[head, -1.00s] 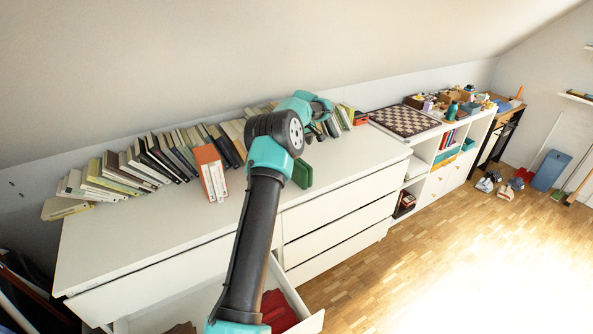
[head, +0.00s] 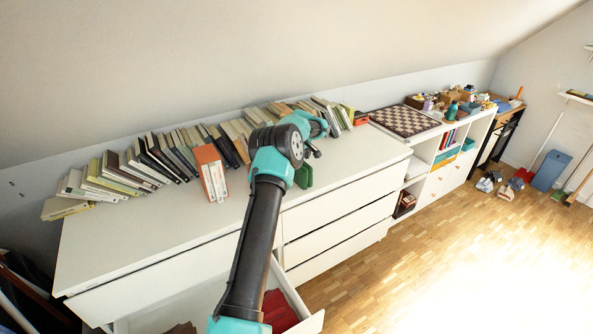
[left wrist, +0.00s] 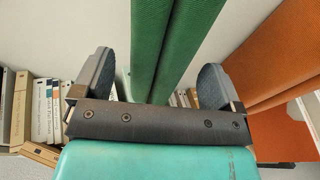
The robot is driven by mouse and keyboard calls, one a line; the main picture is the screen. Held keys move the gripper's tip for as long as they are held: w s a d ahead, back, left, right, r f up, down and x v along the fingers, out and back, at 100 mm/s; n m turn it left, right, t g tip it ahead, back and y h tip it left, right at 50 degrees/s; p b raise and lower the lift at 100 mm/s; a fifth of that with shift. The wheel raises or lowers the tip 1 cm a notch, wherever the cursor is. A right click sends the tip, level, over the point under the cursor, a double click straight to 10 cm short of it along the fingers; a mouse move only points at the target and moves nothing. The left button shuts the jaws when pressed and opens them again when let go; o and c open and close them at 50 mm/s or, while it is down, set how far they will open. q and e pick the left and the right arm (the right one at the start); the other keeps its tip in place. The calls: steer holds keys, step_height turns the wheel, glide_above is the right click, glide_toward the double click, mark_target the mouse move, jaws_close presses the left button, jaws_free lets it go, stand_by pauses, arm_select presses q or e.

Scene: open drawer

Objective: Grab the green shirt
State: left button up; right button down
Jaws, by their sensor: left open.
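I cannot make out a green shirt in either view. A green upright object, book-like (head: 303,176), stands on the dresser top, partly hidden behind my arm. In the left wrist view, green book-like panels (left wrist: 172,40) rise beyond and between the fingers of my left gripper (left wrist: 155,75). The gripper is open, with no visible grip on them. In the head view its wrist is over the back of the dresser, near the books. A red cloth (head: 278,312) lies in the open drawer (head: 310,322), partly hidden by my arm. My right gripper is not in view.
The white dresser (head: 140,235) carries a leaning row of books along the wall, with an orange book (head: 211,172) in front. Orange panels (left wrist: 275,60) stand close right of the gripper in the wrist view. A chessboard (head: 405,120) lies farther right. The dresser's front top is clear.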

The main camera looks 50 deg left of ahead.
arm_select(q)
steer(key=f, duration=0.2)
steer(key=a+f, duration=0.1)
steer(key=f, duration=0.1)
steer(key=shift+w+f, duration=0.1)
steer(key=shift+w, duration=0.1)
steer(key=c, duration=1.1)
steer(key=shift+r, duration=1.9)
steer(key=s+d, duration=0.3)
steer(key=d, duration=0.1)
steer(key=s+d+r, duration=0.1)
steer(key=s+d, duration=0.6)
steer(key=d, duration=0.1)
steer(key=shift+s+r, duration=0.15)
steer(key=shift+s, duration=0.15)
